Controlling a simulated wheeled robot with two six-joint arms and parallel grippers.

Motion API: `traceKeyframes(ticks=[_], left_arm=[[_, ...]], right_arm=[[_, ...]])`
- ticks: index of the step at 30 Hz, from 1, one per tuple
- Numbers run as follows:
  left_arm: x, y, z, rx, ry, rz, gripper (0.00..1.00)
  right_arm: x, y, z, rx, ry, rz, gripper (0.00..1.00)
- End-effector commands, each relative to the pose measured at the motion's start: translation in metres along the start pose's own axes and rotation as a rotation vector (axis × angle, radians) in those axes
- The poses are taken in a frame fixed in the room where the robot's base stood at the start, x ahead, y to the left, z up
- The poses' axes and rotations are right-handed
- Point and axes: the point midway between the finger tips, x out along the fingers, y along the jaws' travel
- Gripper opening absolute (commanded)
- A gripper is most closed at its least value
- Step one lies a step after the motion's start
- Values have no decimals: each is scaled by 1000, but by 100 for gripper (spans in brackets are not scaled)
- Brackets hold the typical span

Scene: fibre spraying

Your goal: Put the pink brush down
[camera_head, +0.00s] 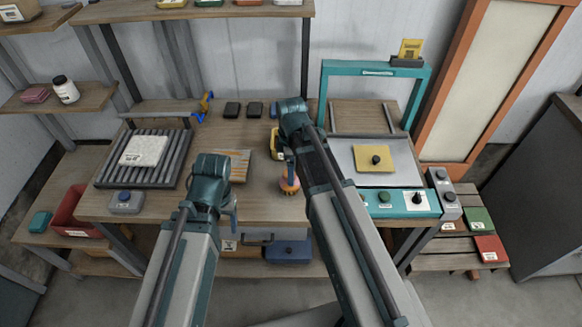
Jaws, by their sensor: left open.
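A small pink and orange object (289,183), which looks like the pink brush, is near the front edge of the wooden workbench (262,208), just left of my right arm. Its upper part is partly hidden, and I cannot tell whether it touches the bench. My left gripper (233,208) is open at the bench's front edge, left of the pink object and apart from it; its fingers show only in part. My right arm reaches over the bench, its wrist above and behind the pink object. The fingers of my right gripper (289,160) are not clear.
A roller rack (108,172) with a white block (144,151) is on the left. An orange-striped packet (240,166) lies mid-bench. A teal-framed machine (327,98) with a yellow plate (390,158) is on the right. Dark blocks (232,110) line the back.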

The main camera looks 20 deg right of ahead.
Motion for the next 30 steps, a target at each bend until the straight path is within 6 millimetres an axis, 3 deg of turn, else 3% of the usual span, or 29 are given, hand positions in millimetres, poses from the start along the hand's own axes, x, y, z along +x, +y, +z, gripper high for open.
traceKeyframes(ticks=[1,6,17,20,30], left_arm=[[-16,-2,1,0,0,0,66],[-38,-4,2,0,0,0,66],[-46,-4,3,1,0,0,66],[-46,-4,3,1,0,0,66],[-46,-4,3,1,0,0,66]], right_arm=[[-16,0,0,0,0,0,100],[-38,0,0,0,0,0,100],[-46,-4,-2,13,-2,-1,100],[-46,-22,-12,93,-11,-3,100],[-47,-128,-55,676,-78,25,100]])
